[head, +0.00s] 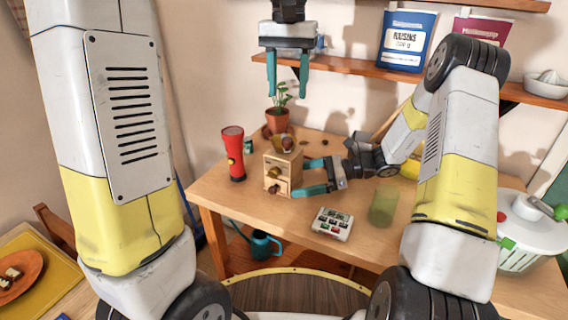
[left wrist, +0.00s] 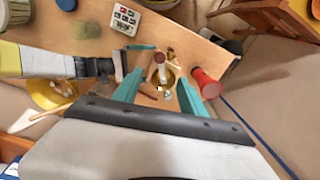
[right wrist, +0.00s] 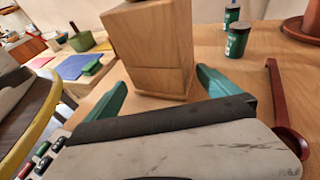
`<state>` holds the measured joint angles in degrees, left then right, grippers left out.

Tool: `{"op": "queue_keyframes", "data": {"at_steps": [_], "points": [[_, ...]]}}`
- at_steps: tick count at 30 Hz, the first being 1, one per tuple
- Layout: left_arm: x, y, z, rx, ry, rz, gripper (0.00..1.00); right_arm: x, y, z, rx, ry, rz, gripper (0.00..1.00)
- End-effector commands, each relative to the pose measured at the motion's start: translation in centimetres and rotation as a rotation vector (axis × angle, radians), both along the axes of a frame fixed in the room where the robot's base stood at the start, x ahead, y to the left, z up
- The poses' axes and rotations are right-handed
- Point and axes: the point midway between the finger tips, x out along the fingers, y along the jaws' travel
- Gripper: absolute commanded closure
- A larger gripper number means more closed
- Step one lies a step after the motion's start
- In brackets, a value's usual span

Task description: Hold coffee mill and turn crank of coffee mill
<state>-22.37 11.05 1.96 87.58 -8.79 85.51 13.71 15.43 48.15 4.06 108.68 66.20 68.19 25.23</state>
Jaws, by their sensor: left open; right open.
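My right gripper (head: 301,178) is open, low at the mill's right side. In the right wrist view the mill's wooden body (right wrist: 152,45) stands between and beyond the teal fingers, with no clear contact. My left gripper (head: 288,95) is open and empty, pointing down high above the mill. In the left wrist view the mill's top (left wrist: 170,78) shows between its fingers.
A red flashlight (head: 233,155) stands left of the mill, a potted plant (head: 278,118) behind it. A button box (head: 332,223) and a green glass (head: 384,205) stand in front and right. Dark green jars (right wrist: 238,42) and a dark red handled thing (right wrist: 275,100) are near my right gripper.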

Motion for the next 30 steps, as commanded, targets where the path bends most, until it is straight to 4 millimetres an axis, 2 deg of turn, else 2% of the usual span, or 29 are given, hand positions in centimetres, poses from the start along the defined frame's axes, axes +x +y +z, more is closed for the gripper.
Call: {"op": "queue_keyframes", "data": {"at_steps": [5, 12, 18, 22, 25, 30], "points": [[0.0, 0.0, 0.0, 0.000, 0.000, 0.000, 0.51, 0.1, -2.7, 0.8, -0.001, -0.004, -0.005, 0.00], [0.0, 0.0, 0.0, 0.000, 0.000, 0.000, 0.51, 0.1, -7.7, 2.3, -0.002, -0.002, -0.004, 0.00], [0.0, 0.0, 0.0, 0.000, 0.000, 0.000, 0.51, 0.1, -10.4, 3.2, 0.000, -0.002, -0.003, 0.00], [-0.1, 0.1, 0.0, -0.003, -0.003, 0.001, 0.51, -0.1, -11.0, 3.7, -0.009, -0.010, 0.005, 0.00], [-0.5, 0.7, 0.2, -0.013, -0.018, 0.005, 0.51, -0.7, -10.8, 4.8, -0.045, -0.047, 0.037, 0.00], [-2.7, 3.0, 0.4, -0.056, -0.076, 0.018, 0.51, -3.7, -9.6, 9.2, -0.210, -0.225, 0.180, 0.00]]}}
